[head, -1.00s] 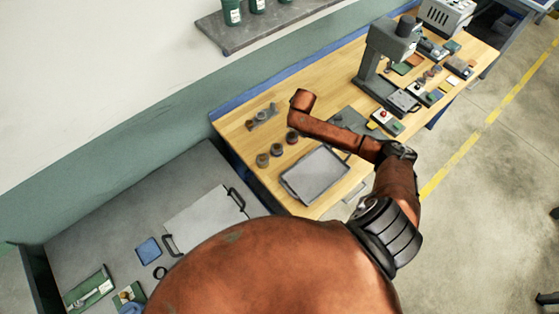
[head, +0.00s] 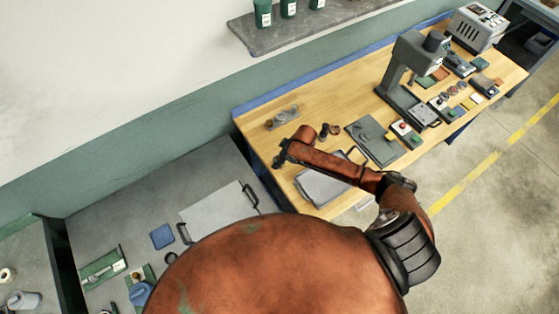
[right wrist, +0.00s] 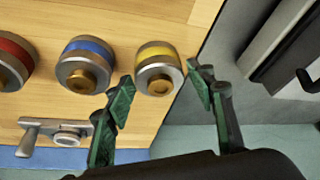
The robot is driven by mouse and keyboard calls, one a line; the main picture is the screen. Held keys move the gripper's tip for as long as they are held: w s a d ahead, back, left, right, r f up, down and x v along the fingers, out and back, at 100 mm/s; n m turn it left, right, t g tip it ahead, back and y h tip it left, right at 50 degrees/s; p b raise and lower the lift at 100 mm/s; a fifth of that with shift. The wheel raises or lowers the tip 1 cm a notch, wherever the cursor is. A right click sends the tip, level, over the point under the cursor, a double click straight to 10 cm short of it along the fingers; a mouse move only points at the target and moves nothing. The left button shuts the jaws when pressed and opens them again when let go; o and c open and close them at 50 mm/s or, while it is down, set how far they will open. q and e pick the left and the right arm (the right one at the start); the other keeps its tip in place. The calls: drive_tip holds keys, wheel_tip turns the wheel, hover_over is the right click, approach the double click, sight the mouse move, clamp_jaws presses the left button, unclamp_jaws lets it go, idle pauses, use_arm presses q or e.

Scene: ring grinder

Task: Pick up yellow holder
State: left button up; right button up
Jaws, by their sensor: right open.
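In the right wrist view, the yellow holder (right wrist: 157,70) is a round metal piece with a yellow band and a brass-coloured knob. It stands on the wooden table near the edge. My right gripper (right wrist: 162,82) is open, with one green finger on each side of the yellow holder's near end. No grip on it shows, and I cannot tell whether a finger touches it. In the head view, my right gripper (head: 281,153) is over the left end of the table, and the yellow holder is not distinguishable there. My left gripper is out of view.
A blue-banded holder (right wrist: 84,64) and a red-banded holder (right wrist: 14,60) stand left of the yellow one. A metal fixture (right wrist: 62,132) lies near them. A grey tray (head: 322,190) sits below my forearm. A press (head: 412,75) stands farther right.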

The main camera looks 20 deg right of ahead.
drive_tip(key=shift+w+a+f, duration=0.1)
drive_tip(key=shift+w+f, duration=0.1)
drive_tip(key=shift+f, duration=0.4)
drive_tip(key=shift+c, duration=0.4)
clamp_jaws()
drive_tip(key=shift+r, duration=0.1)
